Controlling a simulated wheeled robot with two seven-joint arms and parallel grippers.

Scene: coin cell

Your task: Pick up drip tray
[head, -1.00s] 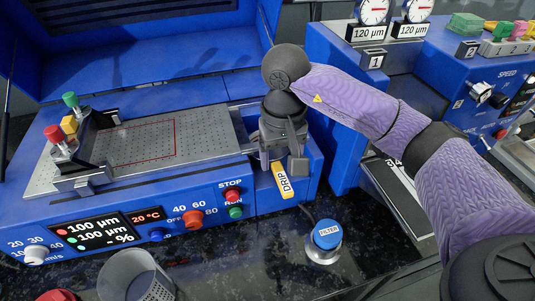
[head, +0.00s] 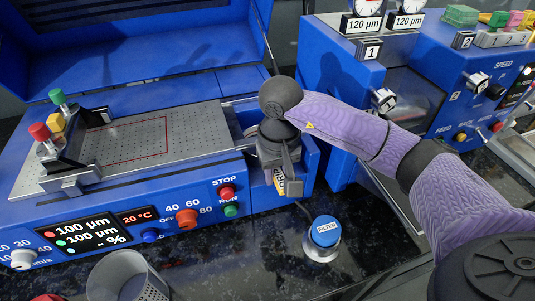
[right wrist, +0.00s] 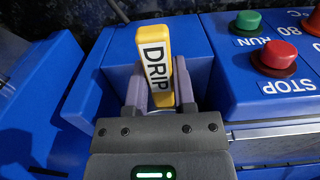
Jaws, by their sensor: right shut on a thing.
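The drip tray shows by its yellow handle marked DRIP (right wrist: 156,60), which sits at the right end of the blue coating machine. In the right wrist view my right gripper (right wrist: 160,95) has its two fingers on either side of this handle and is shut on it. In the head view the handle (head: 280,184) is mostly covered by my right gripper (head: 281,172), which points down at the machine's front right corner. The tray's body is hidden. My left gripper is not in view.
The STOP button (head: 226,192) and RUN button (head: 231,211) are just left of the handle. A blue FILTER jar (head: 324,232) stands on the dark counter in front. A perforated cup (head: 127,280) stands front left. A second blue machine (head: 342,100) is close on the right.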

